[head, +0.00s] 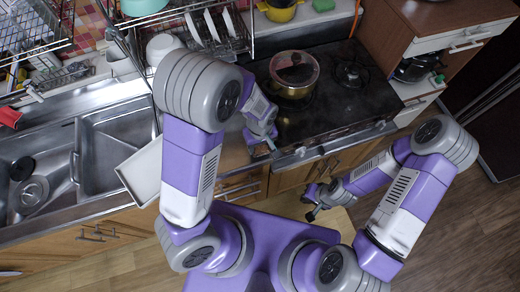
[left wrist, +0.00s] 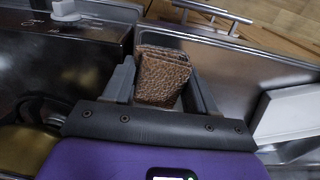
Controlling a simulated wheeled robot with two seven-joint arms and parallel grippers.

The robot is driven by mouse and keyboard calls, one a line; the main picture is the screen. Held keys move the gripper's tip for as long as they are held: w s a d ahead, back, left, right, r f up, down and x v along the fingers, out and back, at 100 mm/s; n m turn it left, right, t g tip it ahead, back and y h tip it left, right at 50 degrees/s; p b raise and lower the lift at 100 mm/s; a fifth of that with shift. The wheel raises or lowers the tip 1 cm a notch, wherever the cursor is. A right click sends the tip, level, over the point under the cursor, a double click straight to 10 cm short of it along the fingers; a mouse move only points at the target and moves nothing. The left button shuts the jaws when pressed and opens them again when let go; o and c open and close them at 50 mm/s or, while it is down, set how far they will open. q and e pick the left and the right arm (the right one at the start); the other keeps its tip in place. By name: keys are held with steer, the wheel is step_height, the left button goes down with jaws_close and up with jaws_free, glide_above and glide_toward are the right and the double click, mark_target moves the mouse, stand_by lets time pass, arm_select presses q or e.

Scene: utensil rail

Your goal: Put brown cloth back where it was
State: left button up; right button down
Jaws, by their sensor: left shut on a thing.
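The brown cloth (left wrist: 163,72) is a folded, patterned piece between the two fingers of my left gripper (left wrist: 160,88) in the left wrist view. The gripper is shut on it. In the head view my left gripper (head: 262,148) is over the counter edge, just left of the stove front. I cannot make out the cloth there. My right gripper (head: 314,205) is low in front of the cabinets, away from the counter. It looks empty, but its finger gap is too small to judge.
The black stove (head: 335,105) carries a pot with a lid (head: 294,74) near the left arm. A white tray (head: 142,172) lies between the sink (head: 100,150) and my left arm. A dish rack (head: 210,35) stands behind. The floor at right is clear.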

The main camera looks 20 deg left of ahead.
mark_target(260, 150)
arm_select(q)
step_height(260, 150, down, 4)
steer(key=shift+s+r+b, duration=0.1)
steer(key=shift+r+b, duration=0.15)
steer(key=shift+b, duration=0.15)
steer(key=shift+f, duration=0.1)
steer(key=shift+f, duration=0.15)
steer(key=o, duration=1)
steer(key=shift+r, duration=0.2)
